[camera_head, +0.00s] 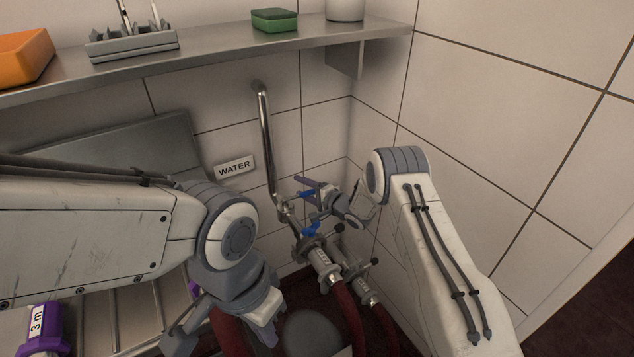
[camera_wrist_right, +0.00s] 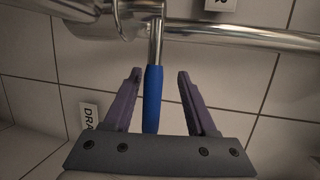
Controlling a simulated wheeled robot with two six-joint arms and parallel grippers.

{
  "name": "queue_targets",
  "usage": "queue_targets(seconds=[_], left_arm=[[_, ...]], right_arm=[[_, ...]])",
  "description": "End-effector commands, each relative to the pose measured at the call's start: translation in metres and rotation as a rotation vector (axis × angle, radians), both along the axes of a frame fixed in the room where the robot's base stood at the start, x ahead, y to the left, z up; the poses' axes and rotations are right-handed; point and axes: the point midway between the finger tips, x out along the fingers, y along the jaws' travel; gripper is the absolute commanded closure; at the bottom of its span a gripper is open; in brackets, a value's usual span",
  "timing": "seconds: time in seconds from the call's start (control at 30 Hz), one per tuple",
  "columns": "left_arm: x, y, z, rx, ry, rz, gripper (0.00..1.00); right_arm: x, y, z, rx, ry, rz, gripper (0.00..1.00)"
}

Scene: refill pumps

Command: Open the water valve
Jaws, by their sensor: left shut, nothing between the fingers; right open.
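The white WATER label (camera_head: 234,167) is on the tiled wall, left of a vertical chrome pipe (camera_head: 267,140). Near the pipe's lower end are a blue lever handle (camera_head: 307,195) and a second blue part (camera_head: 311,228) just below it. My right gripper (camera_head: 304,190) is open at the upper blue handle. In the right wrist view, the blue handle (camera_wrist_right: 152,98) stands between my two spread purple fingers, with gaps on both sides. My left gripper (camera_head: 268,334) is low in the head view, shut and empty, apart from the handles; its fingertips are hard to make out.
Red hoses (camera_head: 347,315) run down from metal couplings (camera_head: 322,262) below the handles. A steel shelf (camera_head: 210,52) crosses above with a green sponge (camera_head: 274,20) on it. The right tiled wall is close to my right arm. A label (camera_wrist_right: 88,115) reading "DRA" is partly hidden.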

Motion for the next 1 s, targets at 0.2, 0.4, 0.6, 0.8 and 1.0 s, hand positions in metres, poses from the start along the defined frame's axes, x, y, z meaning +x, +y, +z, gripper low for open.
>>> queue_targets(seconds=[0.2, 0.4, 0.6, 0.8, 1.0], left_arm=[[0.0, 0.0, 0.005, 0.0, 0.0, 0.0, 1.0], [0.0, 0.0, 0.01, 0.0, 0.0, 0.0, 1.0], [0.0, 0.0, 0.014, 0.0, 0.0, 0.0, 1.0], [0.0, 0.0, 0.015, 0.0, 0.0, 0.0, 1.0], [0.0, 0.0, 0.014, 0.0, 0.0, 0.0, 1.0]], right_arm=[[-0.003, -0.008, 0.044, 0.001, -0.005, -0.004, 0.43], [-0.024, -0.051, 0.073, 0.004, -0.017, -0.015, 0.43], [-0.044, -0.083, 0.096, 0.001, -0.018, -0.014, 0.43], [-0.058, -0.095, 0.103, 0.001, -0.008, -0.004, 0.43], [-0.062, -0.098, 0.104, 0.001, -0.004, -0.001, 0.43]])
